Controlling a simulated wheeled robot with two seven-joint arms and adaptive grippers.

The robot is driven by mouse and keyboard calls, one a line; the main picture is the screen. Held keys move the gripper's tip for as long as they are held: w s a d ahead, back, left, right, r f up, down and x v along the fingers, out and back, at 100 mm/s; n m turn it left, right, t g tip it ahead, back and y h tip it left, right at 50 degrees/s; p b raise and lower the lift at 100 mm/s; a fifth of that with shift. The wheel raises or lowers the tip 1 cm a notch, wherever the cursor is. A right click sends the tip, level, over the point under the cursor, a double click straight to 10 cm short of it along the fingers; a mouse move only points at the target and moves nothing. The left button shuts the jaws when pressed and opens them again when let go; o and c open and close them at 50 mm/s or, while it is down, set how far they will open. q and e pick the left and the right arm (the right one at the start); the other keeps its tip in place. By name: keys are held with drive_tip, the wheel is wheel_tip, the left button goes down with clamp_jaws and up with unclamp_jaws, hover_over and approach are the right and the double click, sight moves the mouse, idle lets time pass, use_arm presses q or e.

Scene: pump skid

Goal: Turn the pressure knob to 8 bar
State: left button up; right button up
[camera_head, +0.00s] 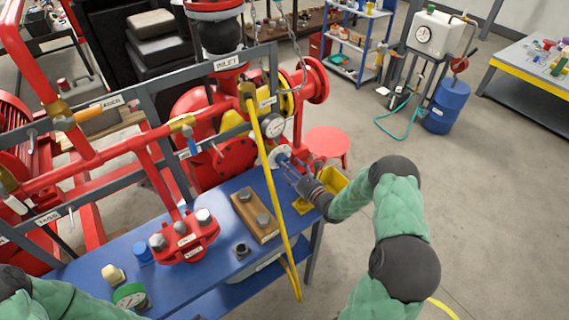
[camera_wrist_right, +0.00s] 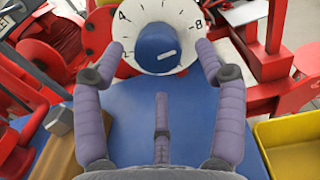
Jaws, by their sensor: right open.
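The pressure knob (camera_wrist_right: 154,46) is blue and round, in front of a white dial (camera_wrist_right: 183,14) with the marks 4 and 8 readable. Its white pointer line lies right of the knob's centre, pointing right and slightly up, below the 8. My right gripper (camera_wrist_right: 160,48) is open, with one finger on each side of the knob and gaps visible between. In the head view the dial (camera_head: 277,155) shows just beyond my right gripper (camera_head: 288,166), which hides part of the knob. My left arm enters at the lower left; its gripper is out of view.
A yellow hose (camera_head: 268,185) hangs just left of my right gripper. A pressure gauge (camera_head: 272,126) and red pipework stand behind. A yellow bin (camera_head: 333,179) sits close by on the right. The blue bench (camera_head: 210,262) holds a red block and several loose parts.

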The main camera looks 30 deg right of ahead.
drive_tip(key=s, duration=0.7)
drive_tip(key=shift+s+d, duration=0.3)
drive_tip(key=shift+d, duration=0.1)
drive_tip(key=shift+f, duration=0.1)
